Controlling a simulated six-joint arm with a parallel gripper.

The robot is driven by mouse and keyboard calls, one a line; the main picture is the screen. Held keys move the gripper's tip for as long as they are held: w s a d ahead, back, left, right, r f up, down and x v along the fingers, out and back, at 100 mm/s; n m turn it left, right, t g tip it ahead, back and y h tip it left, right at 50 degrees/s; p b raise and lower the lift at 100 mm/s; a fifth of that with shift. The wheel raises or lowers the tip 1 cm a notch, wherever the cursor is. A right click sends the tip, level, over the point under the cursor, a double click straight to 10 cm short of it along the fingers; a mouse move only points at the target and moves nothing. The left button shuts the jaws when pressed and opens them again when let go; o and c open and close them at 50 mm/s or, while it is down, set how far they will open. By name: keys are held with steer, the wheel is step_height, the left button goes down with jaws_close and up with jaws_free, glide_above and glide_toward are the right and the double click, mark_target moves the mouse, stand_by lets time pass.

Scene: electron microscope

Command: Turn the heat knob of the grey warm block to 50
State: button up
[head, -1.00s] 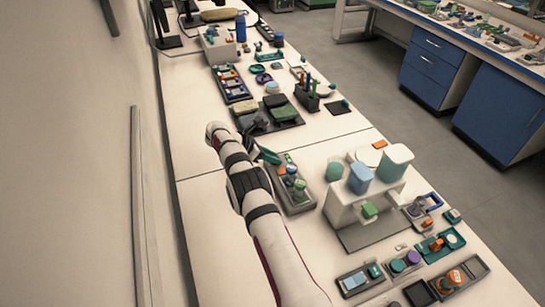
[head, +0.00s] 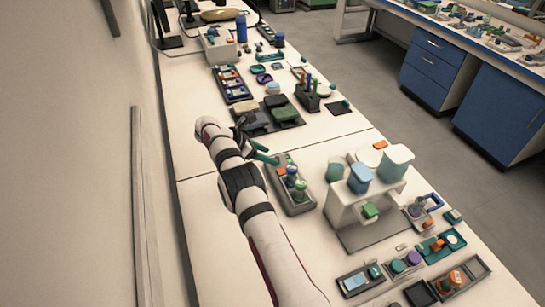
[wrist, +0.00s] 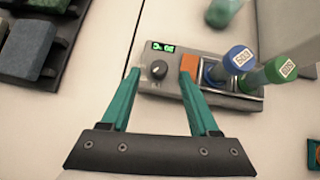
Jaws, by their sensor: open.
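The grey warm block (wrist: 170,72) lies below my gripper in the wrist view; it also shows in the head view (head: 297,205). Its dark round heat knob (wrist: 158,69) has a pale pointer mark and sits between my fingertips in the picture, apart from them. A small green lit display (wrist: 163,47) is above the knob; its digits are too blurred to read surely. An orange patch (wrist: 190,65) is right of the knob. My gripper (wrist: 160,72) has teal fingers, open and empty, and it shows partly in the head view (head: 265,155).
A blue-capped tube (wrist: 238,58) and a green-capped tube (wrist: 280,68) stand in the block's right end. A white machine (head: 345,207) stands right of the block. A dark tray with padded blocks (head: 268,128) lies beyond. White bench shows around the block.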

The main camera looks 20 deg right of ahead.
steer(key=v, duration=1.2)
steer(key=shift+r, duration=0.2)
steer(key=shift+a, duration=0.1)
steer(key=m+t+y, duration=0.3)
steer(key=m+y, duration=0.6)
steer(key=m, duration=0.9)
glide_toward(276, 158)
steer(key=shift+t, duration=0.3)
steer(key=x, duration=0.8)
steer(key=shift+s+f, duration=0.1)
steer(key=shift+f, duration=0.25)
jaws_close()
